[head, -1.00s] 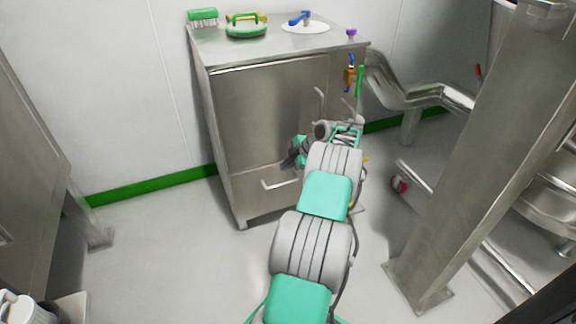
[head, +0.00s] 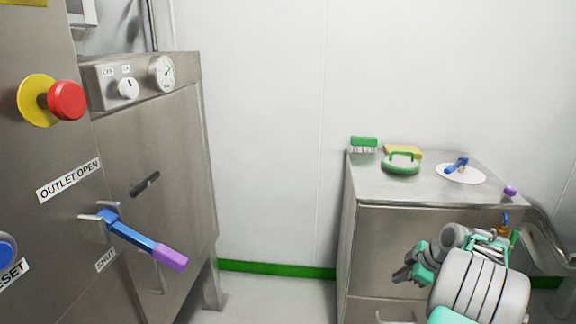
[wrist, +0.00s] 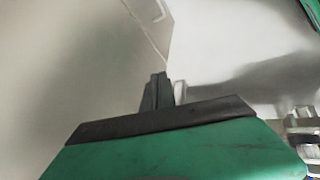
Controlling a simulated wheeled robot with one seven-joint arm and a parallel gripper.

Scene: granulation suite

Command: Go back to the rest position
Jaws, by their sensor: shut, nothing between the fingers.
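My gripper (head: 402,273) is in front of the steel cabinet (head: 365,225) at the right of the head view, its fingers pointing left. The fingers are together with nothing between them. In the wrist view the dark fingertips (wrist: 157,92) are closed against a blurred pale and brownish background. My arm reaches in from the lower right of the head view and hides part of the cabinet front.
A steel machine at left carries a red button (head: 66,100), a dial (head: 161,73) and a blue lever with purple grip (head: 140,238). Brushes (head: 401,163) and a blue-handled item (head: 457,166) lie on the cabinet. Bent pipework (head: 545,235) stands right. Floor between machine and cabinet is clear.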

